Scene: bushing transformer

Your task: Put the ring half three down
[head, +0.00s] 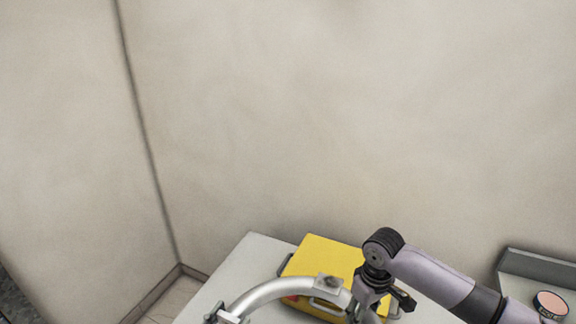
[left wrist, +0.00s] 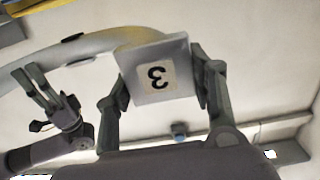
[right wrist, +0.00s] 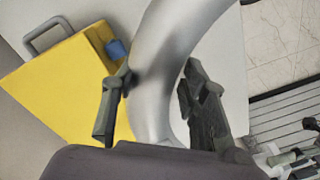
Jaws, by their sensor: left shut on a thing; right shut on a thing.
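The ring half three is a silver curved tube (head: 262,292) at the bottom of the head view. Its end plate carries a black 3 (left wrist: 158,75), upside down in the left wrist view. My left gripper (head: 226,314) is shut on that end plate, with a finger on either side of it (left wrist: 160,82). My right gripper (head: 366,300) is shut around the tube farther along, and the tube (right wrist: 175,60) runs between its fingers (right wrist: 150,95). The ring half appears held above the table; its lower part is cut off in the head view.
A yellow case (head: 325,255) with grey handles lies on the light table (head: 245,255) just behind the ring half. A grey ledge (head: 535,265) and a round pink-topped can (head: 550,304) are at the right. The table's left side looks clear. Walls stand behind.

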